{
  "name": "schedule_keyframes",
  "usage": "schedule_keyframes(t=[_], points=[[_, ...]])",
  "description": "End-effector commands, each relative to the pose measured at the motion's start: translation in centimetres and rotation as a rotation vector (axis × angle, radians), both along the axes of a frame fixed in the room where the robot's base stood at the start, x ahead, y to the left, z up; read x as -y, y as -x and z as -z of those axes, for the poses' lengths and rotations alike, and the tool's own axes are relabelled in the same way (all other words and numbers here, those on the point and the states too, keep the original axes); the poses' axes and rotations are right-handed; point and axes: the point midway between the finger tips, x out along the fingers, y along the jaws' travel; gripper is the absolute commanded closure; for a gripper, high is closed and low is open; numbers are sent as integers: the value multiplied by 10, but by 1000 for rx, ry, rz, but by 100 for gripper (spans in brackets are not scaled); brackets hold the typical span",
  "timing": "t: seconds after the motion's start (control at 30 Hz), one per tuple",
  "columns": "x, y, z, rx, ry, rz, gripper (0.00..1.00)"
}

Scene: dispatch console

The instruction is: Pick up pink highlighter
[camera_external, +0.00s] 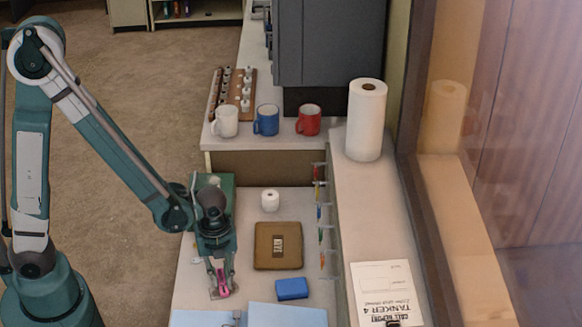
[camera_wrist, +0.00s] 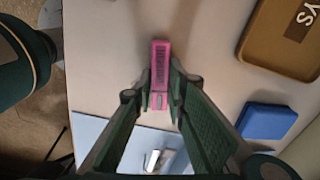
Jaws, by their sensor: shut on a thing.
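The pink highlighter (camera_wrist: 160,58) is between the fingertips of my gripper (camera_wrist: 160,88) in the wrist view, with its far end sticking out past them. My gripper is shut on it. In the external view, my gripper (camera_external: 219,283) points down at the left side of the desk, with a bit of the pink highlighter (camera_external: 221,279) showing between the fingers. I cannot tell whether the highlighter touches the desk or hangs just above it.
A brown tray (camera_external: 278,262) and a blue box (camera_external: 292,289) lie to the right of my gripper. Light blue folders (camera_external: 287,314) lie at the front. A white roll (camera_external: 270,201) stands behind the tray. White, blue and red mugs (camera_external: 308,120) stand on the raised shelf.

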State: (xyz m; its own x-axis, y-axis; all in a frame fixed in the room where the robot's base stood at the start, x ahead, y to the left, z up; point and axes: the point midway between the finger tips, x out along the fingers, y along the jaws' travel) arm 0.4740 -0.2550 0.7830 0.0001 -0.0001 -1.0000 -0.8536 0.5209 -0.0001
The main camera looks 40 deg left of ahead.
Motion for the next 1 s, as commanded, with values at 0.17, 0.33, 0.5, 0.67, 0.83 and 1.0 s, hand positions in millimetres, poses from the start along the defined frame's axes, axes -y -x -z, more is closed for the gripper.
schedule_keyframes(t=[0.17, 0.33, 0.5, 0.67, 0.83, 1.0], points=[[0, 0, 0, 0, 0, 0, 91], [0, 0, -3, 0, 0, 0, 91], [0, 0, -13, 0, 0, 0, 91], [0, 1, -28, 0, 0, 0, 91], [0, 0, -50, 0, 0, 0, 91], [0, 0, -72, 0, 0, 0, 91]])
